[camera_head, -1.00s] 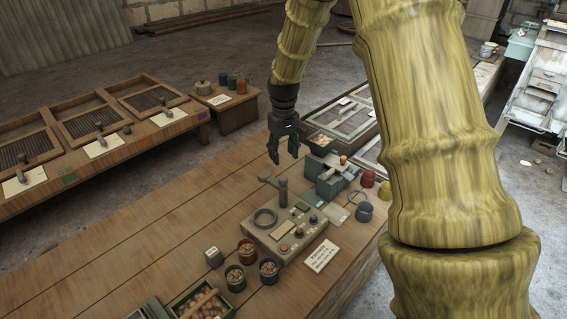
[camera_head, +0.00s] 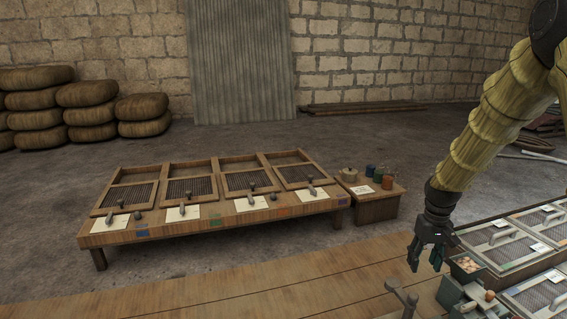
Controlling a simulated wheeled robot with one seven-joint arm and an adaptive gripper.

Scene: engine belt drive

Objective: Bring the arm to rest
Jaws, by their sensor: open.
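My gripper (camera_head: 427,255) hangs at the right, fingers pointing down and spread apart, with nothing between them. It is above the far part of the wooden work table (camera_head: 290,290). My arm (camera_head: 500,115), in a yellow-brown ribbed cover, reaches down to it from the upper right. Just below and right of the gripper is a small green tray of round pale pieces (camera_head: 467,264). I cannot tell the exact height of the fingers over the table.
A low bench (camera_head: 210,232) with several screened frames stands at the left. A small side table (camera_head: 376,205) with jars is beside it. More screened boxes (camera_head: 500,246) lie at the right. A grey post (camera_head: 403,296) rises at the bottom edge.

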